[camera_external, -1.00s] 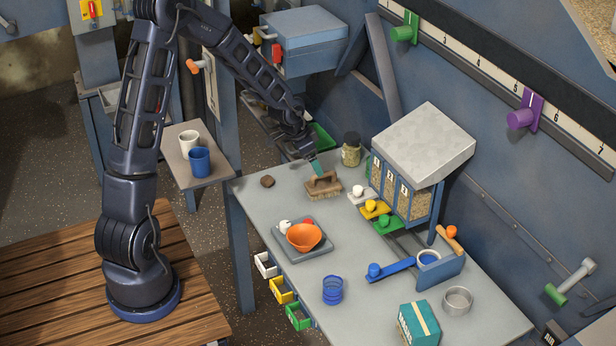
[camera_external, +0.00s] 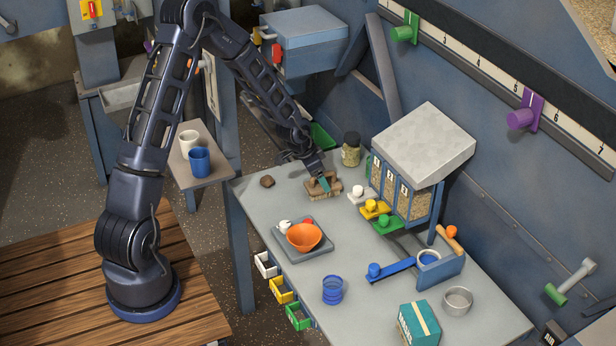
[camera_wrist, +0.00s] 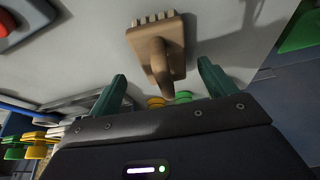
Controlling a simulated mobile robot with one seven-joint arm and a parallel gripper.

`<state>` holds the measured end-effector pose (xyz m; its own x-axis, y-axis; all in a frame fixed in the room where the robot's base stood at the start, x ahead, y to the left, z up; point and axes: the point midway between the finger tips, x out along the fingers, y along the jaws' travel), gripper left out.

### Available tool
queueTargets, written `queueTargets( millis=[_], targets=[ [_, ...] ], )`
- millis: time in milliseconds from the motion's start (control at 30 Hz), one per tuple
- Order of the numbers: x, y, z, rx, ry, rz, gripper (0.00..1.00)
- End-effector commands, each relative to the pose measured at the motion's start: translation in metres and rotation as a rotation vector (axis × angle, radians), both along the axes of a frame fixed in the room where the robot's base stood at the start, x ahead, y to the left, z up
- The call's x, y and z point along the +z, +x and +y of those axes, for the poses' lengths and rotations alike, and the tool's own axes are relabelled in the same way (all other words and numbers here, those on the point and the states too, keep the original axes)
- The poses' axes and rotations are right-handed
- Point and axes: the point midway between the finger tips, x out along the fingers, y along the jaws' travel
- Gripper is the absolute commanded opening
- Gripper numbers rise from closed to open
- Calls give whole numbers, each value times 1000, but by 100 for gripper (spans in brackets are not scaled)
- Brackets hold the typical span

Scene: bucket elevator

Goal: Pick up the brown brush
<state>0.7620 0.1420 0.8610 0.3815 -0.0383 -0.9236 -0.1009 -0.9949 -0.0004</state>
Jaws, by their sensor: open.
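The brown brush (camera_external: 331,190) lies bristles down on the grey table (camera_external: 262,219) near its far left end, with its handle upward. In the wrist view the brush (camera_wrist: 158,42) is at the upper middle, its handle pointing toward the space between my fingers. My gripper (camera_external: 320,181) is right over the brush in the external view. In the wrist view my gripper (camera_wrist: 161,88) has its two green fingers apart, one to each side of the handle's end. I cannot tell whether a finger touches the brush.
A jar (camera_external: 351,150) stands behind the brush, and a brown lump (camera_external: 267,181) lies to its left. The grain dispenser (camera_external: 421,150) with coloured levers is close on the right. A scale with an orange bowl (camera_external: 304,237) is in front. Bare table lies between them.

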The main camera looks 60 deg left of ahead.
Motion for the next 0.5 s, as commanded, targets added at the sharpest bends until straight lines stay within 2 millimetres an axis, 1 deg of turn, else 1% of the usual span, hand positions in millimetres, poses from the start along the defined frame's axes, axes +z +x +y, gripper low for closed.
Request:
queueTargets(
  millis=[300,400,500],
  targets=[
    [-34,14,2,-1,-2,2,84],
    [-43,17,2,0,-1,2,84],
    [-45,18,2,-1,0,1,84]
  ],
)
